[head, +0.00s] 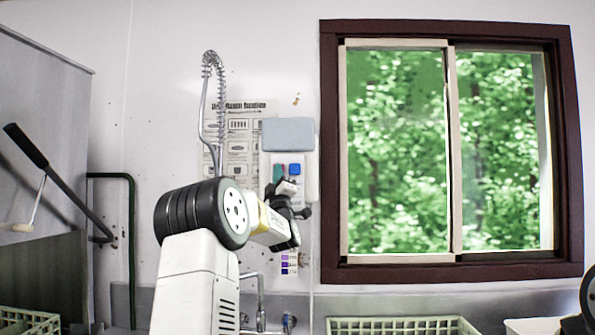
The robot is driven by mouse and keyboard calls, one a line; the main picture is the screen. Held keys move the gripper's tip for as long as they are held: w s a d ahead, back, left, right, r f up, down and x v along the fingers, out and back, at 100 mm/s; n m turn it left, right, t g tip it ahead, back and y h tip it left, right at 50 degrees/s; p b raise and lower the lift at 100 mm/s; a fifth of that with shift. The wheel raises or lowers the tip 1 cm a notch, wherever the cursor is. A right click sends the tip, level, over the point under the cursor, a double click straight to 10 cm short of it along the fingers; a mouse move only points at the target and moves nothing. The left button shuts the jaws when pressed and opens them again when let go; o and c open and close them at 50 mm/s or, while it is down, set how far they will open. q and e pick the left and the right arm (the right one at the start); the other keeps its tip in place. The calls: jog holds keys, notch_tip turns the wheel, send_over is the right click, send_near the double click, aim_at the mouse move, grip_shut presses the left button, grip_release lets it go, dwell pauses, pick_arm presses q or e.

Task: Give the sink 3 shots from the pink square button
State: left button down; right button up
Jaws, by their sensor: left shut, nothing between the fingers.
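A wall dispenser with a grey-blue top (288,134) and a white body (311,178) hangs left of the window. A teal button (279,171) and a blue square button (295,169) show on its front. I see no pink button; my left gripper covers the lower part of the dispenser front. My left gripper (298,202) is shut and empty, in front of the dispenser just below the two visible buttons. I cannot tell whether it touches the panel. The sink basin is not clearly visible; a metal faucet (260,302) stands below. My right gripper is out of view.
A coiled spray hose (212,70) rises beside a wall poster (242,120). A brown-framed window (450,268) fills the right. Pale racks stand at the bottom middle (400,325) and lower left (30,319). A black-handled lever (28,147) is at the left.

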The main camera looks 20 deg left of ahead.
pick_arm(q)
jog(key=shift+s+d+f, duration=0.1)
jog(key=shift+s+d, duration=0.15)
jog(key=shift+s, duration=0.55)
jog(key=shift+s+d, duration=0.2)
jog(key=shift+s, duration=0.6)
jog(key=shift+s+d, duration=0.2)
jog(key=shift+s, duration=0.6)
jog(key=shift+s+d, duration=0.2)
jog(key=shift+s, duration=0.6)
